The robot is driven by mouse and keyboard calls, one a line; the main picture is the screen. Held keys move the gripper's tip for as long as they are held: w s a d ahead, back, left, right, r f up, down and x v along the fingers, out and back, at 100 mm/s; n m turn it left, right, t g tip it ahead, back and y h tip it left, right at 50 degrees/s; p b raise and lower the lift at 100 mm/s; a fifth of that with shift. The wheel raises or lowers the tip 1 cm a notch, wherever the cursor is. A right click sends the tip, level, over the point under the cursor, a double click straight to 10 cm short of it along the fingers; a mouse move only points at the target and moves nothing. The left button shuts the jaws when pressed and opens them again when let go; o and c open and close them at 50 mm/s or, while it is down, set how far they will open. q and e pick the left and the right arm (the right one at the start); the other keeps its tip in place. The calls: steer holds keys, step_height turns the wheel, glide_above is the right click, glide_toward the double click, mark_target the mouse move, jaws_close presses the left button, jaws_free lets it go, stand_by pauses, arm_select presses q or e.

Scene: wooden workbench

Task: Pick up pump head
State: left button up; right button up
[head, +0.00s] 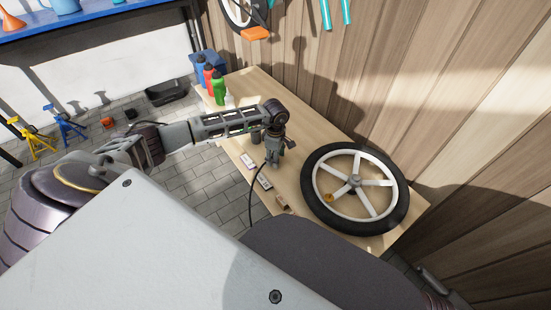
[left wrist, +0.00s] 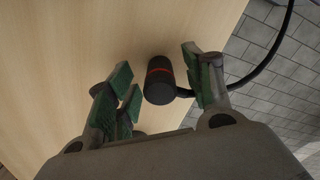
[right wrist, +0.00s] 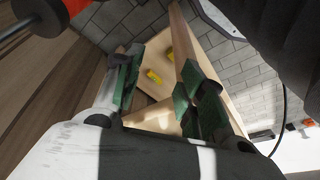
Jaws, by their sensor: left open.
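The pump head is a black cylinder with a red ring (left wrist: 160,82). In the left wrist view it lies between the spread green-padded fingers of my left gripper (left wrist: 156,66), nearer the right finger, with a gap on the left. A black hose (left wrist: 268,62) runs from it past the right finger. In the head view my left gripper (head: 271,155) points down over the workbench, and I cannot make out the pump head clearly there. The hose (head: 251,200) hangs over the bench's front edge. My right gripper (right wrist: 160,82) is open with nothing between its pads.
A spoked wheel (head: 311,193) lies on the workbench (head: 325,135) to the right of my left gripper. Several bottles (head: 219,88) stand at the bench's far left end. Small boxes (head: 264,181) lie near the front edge. A wooden wall (head: 400,90) stands behind.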

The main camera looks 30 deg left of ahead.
arm_select(q)
steer(key=c, duration=1.1)
arm_select(e)
steer(key=shift+w, duration=0.15)
arm_select(q)
steer(key=shift+r, duration=0.75)
step_height(320, 180, up, 7)
steer(key=shift+f+p, duration=0.1)
steer(key=shift+p, duration=0.9)
steer(key=shift+r, duration=0.9)
arm_select(e)
steer(key=f, duration=0.3)
steer(key=shift+s+d+f+g, duration=0.15)
steer(key=shift+s+d+g, duration=0.15)
steer(key=shift+g, duration=0.1)
steer(key=shift+w, duration=0.1)
